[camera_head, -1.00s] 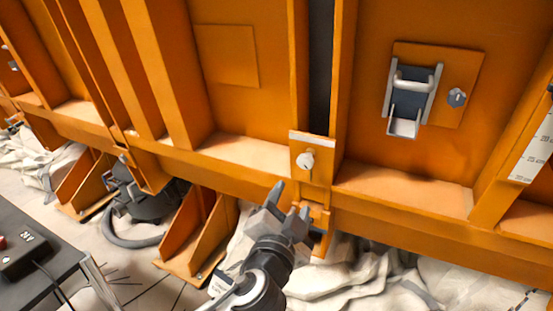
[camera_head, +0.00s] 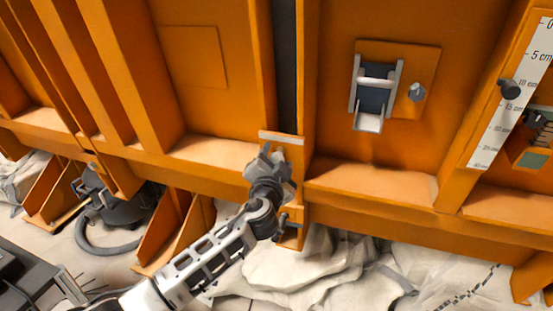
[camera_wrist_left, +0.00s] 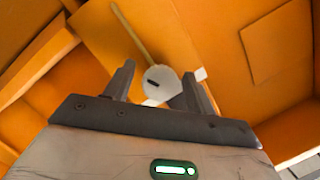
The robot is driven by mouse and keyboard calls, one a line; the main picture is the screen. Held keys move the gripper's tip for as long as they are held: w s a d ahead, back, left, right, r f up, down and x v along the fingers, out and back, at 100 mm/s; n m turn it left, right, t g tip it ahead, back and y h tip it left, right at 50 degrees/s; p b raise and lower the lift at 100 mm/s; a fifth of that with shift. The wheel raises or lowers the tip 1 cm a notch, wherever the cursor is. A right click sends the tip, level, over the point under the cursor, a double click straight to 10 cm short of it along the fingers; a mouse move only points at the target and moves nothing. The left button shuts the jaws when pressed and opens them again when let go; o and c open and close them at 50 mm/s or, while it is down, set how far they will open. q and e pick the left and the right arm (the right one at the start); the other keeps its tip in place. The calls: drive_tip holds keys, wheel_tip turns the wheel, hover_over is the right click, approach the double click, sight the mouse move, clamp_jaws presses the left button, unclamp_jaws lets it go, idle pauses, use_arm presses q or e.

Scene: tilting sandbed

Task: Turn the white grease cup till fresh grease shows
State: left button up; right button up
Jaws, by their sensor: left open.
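The white grease cup (camera_wrist_left: 158,82) shows in the left wrist view as a round pale cap with a dark slot mark. It sits on an orange plate (camera_wrist_left: 105,35), between the two fingers of my left gripper (camera_wrist_left: 159,86). The fingers are open on either side of it; I cannot tell whether either touches it. In the head view my left gripper (camera_head: 268,157) is up against the small orange bracket (camera_head: 295,150) on the frame's post and hides most of the cup. I cannot make out any fresh grease. My right gripper is not in view.
A latch (camera_head: 374,92) and a small grey knob (camera_head: 417,92) are on the orange panel to the right. A centimetre scale (camera_head: 507,90) stands farther right. An orange ledge (camera_head: 365,182) runs below, with crumpled white sheeting (camera_head: 290,268) under it. A pale narrow strip (camera_wrist_left: 130,32) runs up from the cup.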

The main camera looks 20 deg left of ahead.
use_arm(q)
drive_tip(key=c, duration=1)
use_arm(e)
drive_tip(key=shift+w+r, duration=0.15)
use_arm(q)
drive_tip(key=shift+o, duration=0.2)
drive_tip(key=shift+m+b, duration=0.3)
drive_tip(key=shift+b, duration=0.05)
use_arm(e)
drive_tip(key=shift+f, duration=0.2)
